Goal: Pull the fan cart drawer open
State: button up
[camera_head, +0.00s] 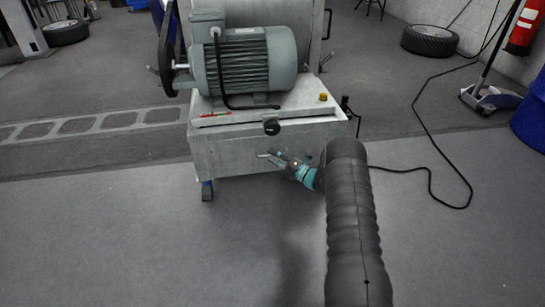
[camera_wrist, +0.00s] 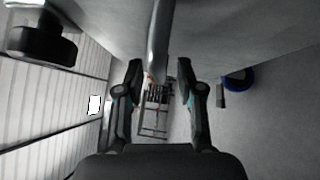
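The fan cart (camera_head: 245,150) stands ahead, a grey metal box with a motor on top. Its front shows a panel with a black knob (camera_head: 271,127) at the upper edge. I cannot make out the drawer's outline, and it looks closed. My gripper (camera_head: 274,156) is in front of the panel, below the knob. In the wrist view my gripper (camera_wrist: 161,78) has its two fingers apart. A grey bar (camera_wrist: 159,35), possibly the drawer handle, runs down between them with a gap on each side. A dark rounded part (camera_wrist: 40,40), possibly the knob, shows at upper left.
The grey-green motor (camera_head: 245,60) sits on the cart. A side crank (camera_head: 349,112) is at its right. A black cable (camera_head: 432,125) lies on the floor at right, near a blue drum (camera_head: 532,115). The floor in front of the cart is clear.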

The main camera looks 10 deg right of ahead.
jog(key=shift+w+a+r, duration=0.1)
jog(key=shift+w+a, duration=0.25)
jog(key=shift+a, duration=0.05)
